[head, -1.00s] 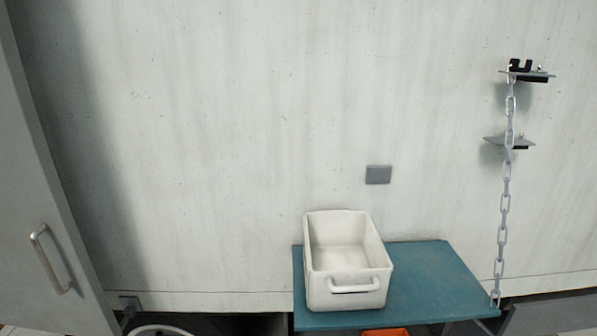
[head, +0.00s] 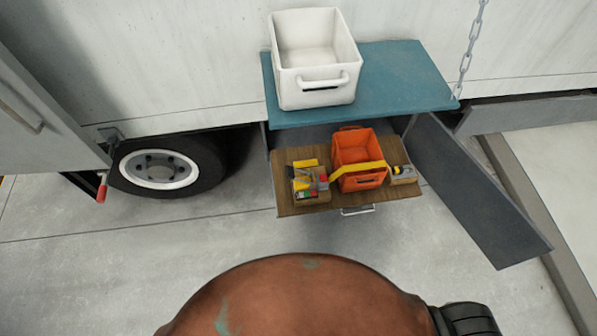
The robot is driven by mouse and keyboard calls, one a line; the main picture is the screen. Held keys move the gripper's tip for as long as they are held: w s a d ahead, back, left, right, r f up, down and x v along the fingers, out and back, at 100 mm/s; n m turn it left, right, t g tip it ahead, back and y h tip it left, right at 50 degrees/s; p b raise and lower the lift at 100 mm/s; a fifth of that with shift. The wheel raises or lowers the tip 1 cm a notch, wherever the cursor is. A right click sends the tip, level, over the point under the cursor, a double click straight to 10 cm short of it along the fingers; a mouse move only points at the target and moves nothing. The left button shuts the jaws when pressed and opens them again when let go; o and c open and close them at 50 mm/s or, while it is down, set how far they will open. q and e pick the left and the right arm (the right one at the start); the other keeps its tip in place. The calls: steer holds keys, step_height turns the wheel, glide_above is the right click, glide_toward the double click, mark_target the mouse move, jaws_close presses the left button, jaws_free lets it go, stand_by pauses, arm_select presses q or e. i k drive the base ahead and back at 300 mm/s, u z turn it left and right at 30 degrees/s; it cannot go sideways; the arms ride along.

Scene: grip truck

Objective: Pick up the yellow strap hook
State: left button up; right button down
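A yellow strap (head: 360,168) runs across the front of an orange crate (head: 352,148) and down toward its left side. I cannot tell which part of it is the hook. The crate stands on a pulled-out wooden drawer (head: 292,207) below the blue-green shelf. Neither of my grippers is in view.
Left of the crate is a small wooden box (head: 311,200) of mixed tools, some yellow; a smaller box (head: 405,181) sits right. A white bin (head: 316,97) stands on the blue-green shelf (head: 400,80). A grey door (head: 475,190) hangs open at right. A truck wheel (head: 160,168) is left.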

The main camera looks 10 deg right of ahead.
mark_target(396, 170)
steer(key=z, duration=1.25)
steer(key=k, duration=0.05)
steer(key=u, duration=0.05)
